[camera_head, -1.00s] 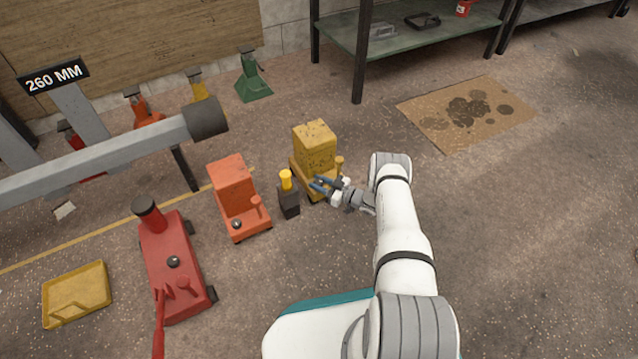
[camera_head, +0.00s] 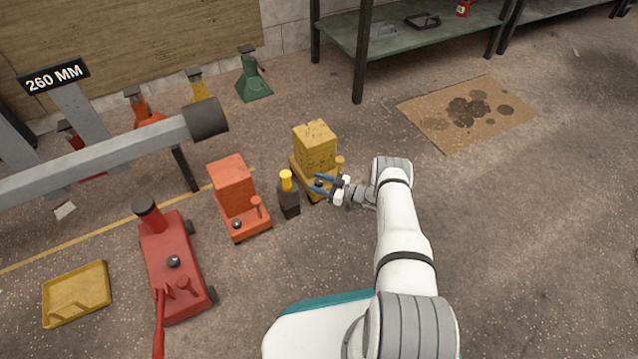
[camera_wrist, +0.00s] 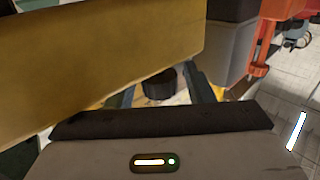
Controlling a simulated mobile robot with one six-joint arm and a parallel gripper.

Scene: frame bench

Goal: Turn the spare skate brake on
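A yellow skate (camera_head: 300,172) with a worn yellow block (camera_head: 315,146) on top stands on the floor, with a small round black knob (camera_head: 319,183) at its near end. The knob also shows in the wrist view (camera_wrist: 160,84). My gripper (camera_head: 317,183) is open, its two blue fingers spread on either side of the knob. Whether they touch it cannot be told. An orange skate (camera_head: 250,222) with its own black knob (camera_head: 237,224) stands to the left. No label shows which skate is the spare.
A dark bottle with a yellow cap (camera_head: 289,198) stands close left of my gripper. A red wheeled jack (camera_head: 172,255), a yellow tray (camera_head: 76,298) and a grey beam (camera_head: 100,158) are further left. The floor to the right is clear, apart from stained cardboard (camera_head: 440,130).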

